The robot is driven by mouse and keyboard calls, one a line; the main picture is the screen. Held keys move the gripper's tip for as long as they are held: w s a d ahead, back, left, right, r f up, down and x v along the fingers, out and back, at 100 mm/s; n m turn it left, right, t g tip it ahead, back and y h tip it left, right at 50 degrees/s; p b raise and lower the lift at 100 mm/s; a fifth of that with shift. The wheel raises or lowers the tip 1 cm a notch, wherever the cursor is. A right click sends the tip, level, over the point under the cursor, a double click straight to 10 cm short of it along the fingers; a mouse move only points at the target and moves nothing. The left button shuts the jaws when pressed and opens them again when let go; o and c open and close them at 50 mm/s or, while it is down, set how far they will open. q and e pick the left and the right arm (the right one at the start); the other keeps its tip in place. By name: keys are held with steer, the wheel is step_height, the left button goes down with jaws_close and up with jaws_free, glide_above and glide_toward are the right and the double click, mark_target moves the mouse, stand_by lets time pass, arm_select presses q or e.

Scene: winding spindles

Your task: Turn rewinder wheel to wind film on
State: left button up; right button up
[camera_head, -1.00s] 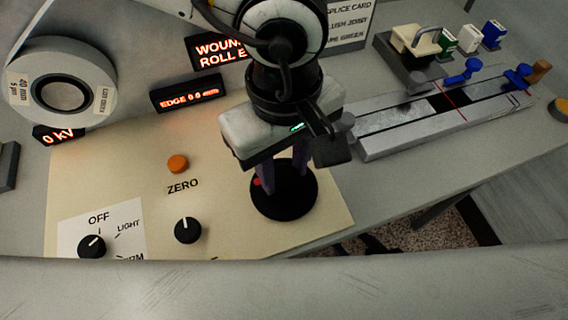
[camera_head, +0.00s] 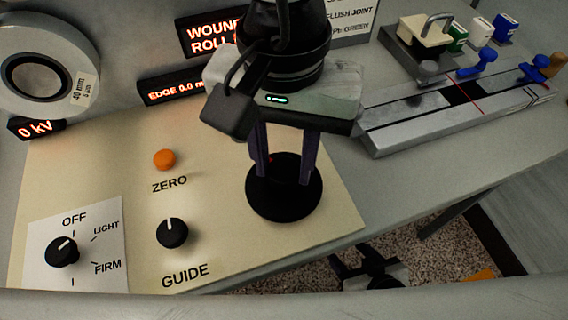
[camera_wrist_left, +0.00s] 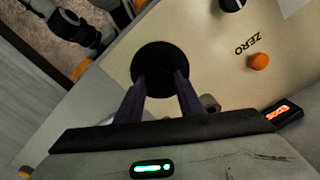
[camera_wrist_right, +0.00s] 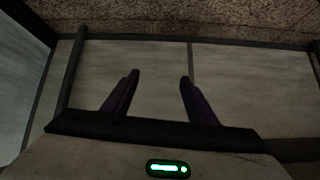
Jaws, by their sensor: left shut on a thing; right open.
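The rewinder wheel, a round black knob-like disc (camera_head: 284,200), sits on the cream panel right of the GUIDE dial. It also shows in the left wrist view (camera_wrist_left: 160,58). My left gripper (camera_head: 284,172) comes down from above, its two dark purple fingers shut on the wheel's top, one at each side. In the left wrist view the fingers (camera_wrist_left: 160,84) reach the wheel's near part. The fingers hide part of the wheel's top. My right gripper (camera_wrist_right: 158,78) is open and empty, with its fingers apart over a plain grey surface.
An orange ZERO button (camera_head: 164,159), the GUIDE dial (camera_head: 172,233) and an OFF/LIGHT/FIRM selector (camera_head: 62,252) lie left of the wheel. A white film roll (camera_head: 80,92) stands upper left. The EDGE display (camera_head: 172,91) is behind. A metal splicing block (camera_head: 440,115) is right.

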arm_select(q)
steer(key=m+b, duration=0.2)
steer(key=m, duration=0.1)
steer(key=shift+f+m, duration=0.1)
steer(key=shift+m, duration=0.3)
steer(key=shift+m+b, duration=0.6)
steer(key=shift+m, duration=0.2)
steer(key=shift+w+m+b, duration=0.1)
steer(key=shift+m+b, duration=0.55)
steer(key=shift+m, duration=0.85)
steer(key=shift+r, duration=0.2)
steer(key=o, duration=1.1)
steer(key=shift+c, duration=0.2)
